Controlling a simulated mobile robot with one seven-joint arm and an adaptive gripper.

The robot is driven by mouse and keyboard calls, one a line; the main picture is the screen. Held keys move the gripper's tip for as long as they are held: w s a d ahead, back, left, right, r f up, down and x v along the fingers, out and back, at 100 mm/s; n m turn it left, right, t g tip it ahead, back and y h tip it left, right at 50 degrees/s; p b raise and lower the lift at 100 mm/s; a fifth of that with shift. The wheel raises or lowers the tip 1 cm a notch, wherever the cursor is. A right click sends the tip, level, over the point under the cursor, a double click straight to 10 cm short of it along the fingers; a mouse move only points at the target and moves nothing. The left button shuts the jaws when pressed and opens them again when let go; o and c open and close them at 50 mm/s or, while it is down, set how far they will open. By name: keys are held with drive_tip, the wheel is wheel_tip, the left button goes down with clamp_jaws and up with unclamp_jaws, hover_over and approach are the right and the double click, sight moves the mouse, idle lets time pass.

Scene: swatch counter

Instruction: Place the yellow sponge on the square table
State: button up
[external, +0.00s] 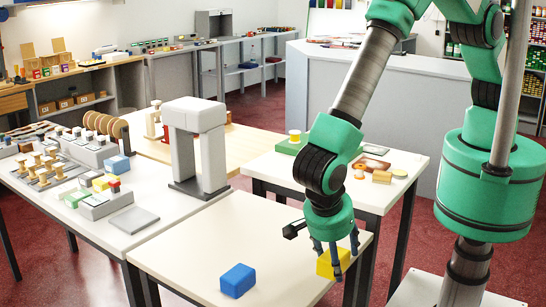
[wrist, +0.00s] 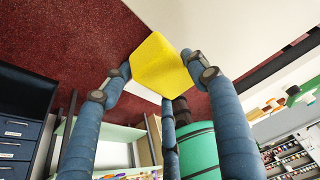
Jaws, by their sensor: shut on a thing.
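The yellow sponge (external: 334,264) is a small block between the fingers of my gripper (external: 331,249). In the wrist view, the yellow sponge (wrist: 158,66) is gripped by the blue fingers of my gripper (wrist: 157,79) at its left and right sides. The pale square table (external: 262,226) is in the front middle of the external view. The sponge appears over or close to this table's right edge; I cannot tell whether it touches the top. A white surface (wrist: 225,30) shows beyond the sponge in the wrist view.
A blue block (external: 238,280) lies on the square table, left of my gripper. The table's middle is clear. A grey arch-shaped stand (external: 197,145) is behind it on the left. Another table (external: 345,190) with small items stands behind. Red floor (wrist: 60,45) shows past the edges.

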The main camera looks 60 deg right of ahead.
drive_tip(key=w+a, duration=0.1)
drive_tip(key=a, duration=0.3)
drive_tip(key=w+a+f, duration=0.1)
drive_tip(key=w+a, duration=0.1)
drive_tip(key=a, duration=0.2)
drive_tip(key=w+a, duration=0.2)
drive_tip(key=a, duration=0.3)
drive_tip(key=shift+w+a+f, duration=0.1)
drive_tip(key=shift+w+f, duration=0.05)
drive_tip(key=shift+f, duration=0.15)
drive_tip(key=shift+f, duration=1.65)
drive_tip(key=shift+f+b, duration=0.1)
drive_tip(key=shift+b, duration=0.25)
drive_tip(key=o, duration=0.9)
drive_tip(key=v, duration=1.2)
drive_tip(key=shift+p, duration=0.3)
